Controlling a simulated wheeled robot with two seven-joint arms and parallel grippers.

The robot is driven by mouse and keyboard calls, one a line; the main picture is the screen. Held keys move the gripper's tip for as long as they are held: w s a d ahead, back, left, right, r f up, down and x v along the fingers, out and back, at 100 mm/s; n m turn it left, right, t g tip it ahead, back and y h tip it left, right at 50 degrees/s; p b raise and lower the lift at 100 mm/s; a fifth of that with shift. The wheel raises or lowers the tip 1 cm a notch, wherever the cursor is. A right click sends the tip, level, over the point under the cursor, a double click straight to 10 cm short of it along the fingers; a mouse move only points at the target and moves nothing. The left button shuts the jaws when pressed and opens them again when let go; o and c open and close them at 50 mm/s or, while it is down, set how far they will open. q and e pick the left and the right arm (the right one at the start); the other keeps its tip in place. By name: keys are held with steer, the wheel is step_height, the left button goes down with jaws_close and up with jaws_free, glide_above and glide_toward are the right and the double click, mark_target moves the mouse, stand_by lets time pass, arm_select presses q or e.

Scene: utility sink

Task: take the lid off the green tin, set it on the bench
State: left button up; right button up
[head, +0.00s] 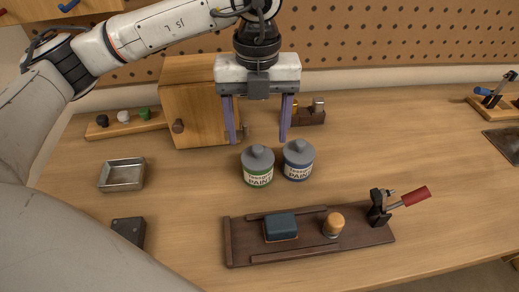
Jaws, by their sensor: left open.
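The green tin (257,174) stands upright on the wooden bench (400,130), with a green band on its label. Its grey lid (257,157) with a round knob sits on top of it. My left gripper (259,141) points down above and behind the green tin, its two purple fingers spread wide and nothing between them. A blue-banded tin (299,168) with a similar grey lid stands close on the right of the green tin. My right gripper is not in view.
A wooden cabinet (187,105) stands behind left. A metal tray (122,174) is at left. A dark wooden fixture (310,253) with a blue block, an orange-topped knob and a red-handled clamp (415,196) lies in front. Bench to the right of the tins is clear.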

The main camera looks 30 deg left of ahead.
mark_target(257, 147)
arm_select(q)
steer(key=f, duration=0.3)
steer(key=f+p, duration=0.1)
steer(key=f, duration=0.1)
steer(key=shift+w+a, duration=0.25)
steer(key=shift+w, duration=0.05)
steer(key=shift+f, duration=0.35)
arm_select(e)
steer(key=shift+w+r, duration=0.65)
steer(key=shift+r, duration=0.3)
arm_select(q)
steer(key=shift+c, duration=0.3)
steer(key=c, duration=0.7)
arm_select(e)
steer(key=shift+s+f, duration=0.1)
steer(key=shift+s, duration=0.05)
